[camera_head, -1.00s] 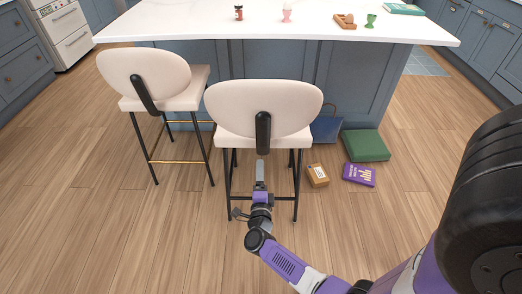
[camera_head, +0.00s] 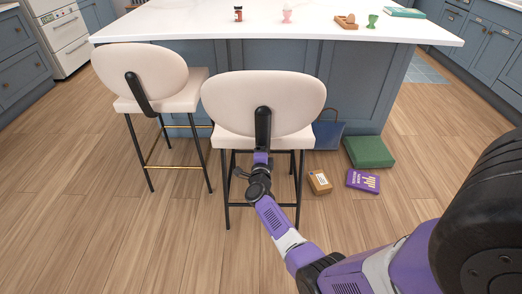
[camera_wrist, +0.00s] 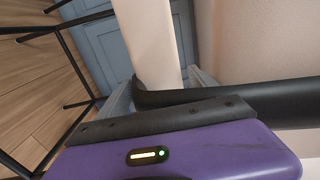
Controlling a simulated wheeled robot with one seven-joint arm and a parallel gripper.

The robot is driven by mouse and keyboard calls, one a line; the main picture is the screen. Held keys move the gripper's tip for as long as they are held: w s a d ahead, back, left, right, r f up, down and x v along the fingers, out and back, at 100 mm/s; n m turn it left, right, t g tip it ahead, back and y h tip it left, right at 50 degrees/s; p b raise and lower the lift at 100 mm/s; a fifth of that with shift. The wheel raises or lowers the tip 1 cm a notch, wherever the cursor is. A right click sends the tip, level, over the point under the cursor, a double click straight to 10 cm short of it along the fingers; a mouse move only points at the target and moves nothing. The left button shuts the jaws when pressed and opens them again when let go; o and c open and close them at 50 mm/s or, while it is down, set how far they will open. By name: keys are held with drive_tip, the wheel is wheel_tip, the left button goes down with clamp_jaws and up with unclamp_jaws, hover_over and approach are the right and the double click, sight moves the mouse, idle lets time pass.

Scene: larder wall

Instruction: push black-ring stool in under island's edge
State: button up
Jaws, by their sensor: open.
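The black-ring stool (camera_head: 264,102) has a cream oval back and seat, black legs and a black foot ring. It stands in front of the island (camera_head: 240,29), its back toward me. How far its seat reaches under the island's edge is hidden. My gripper (camera_head: 261,157) is low behind this stool, at the lower end of its black back bracket (camera_head: 263,125); its fingertips are hidden in the head view. In the wrist view my gripper (camera_wrist: 160,88) is open, grey fingers apart, with the black bracket (camera_wrist: 240,97) close in front. I cannot tell whether they touch.
A similar stool (camera_head: 141,74) with a gold foot ring stands close on the left. On the floor to the right are a brown box (camera_head: 319,182), a purple box (camera_head: 363,180), a green box (camera_head: 368,151) and a blue bag (camera_head: 327,133). The floor in front is clear.

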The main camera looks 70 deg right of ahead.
drive_tip(key=shift+w+d+r, duration=0.1)
drive_tip(key=shift+d, duration=0.2)
clamp_jaws()
drive_tip(key=shift+a+f, duration=0.1)
drive_tip(key=shift+f, duration=0.3)
idle(0.3)
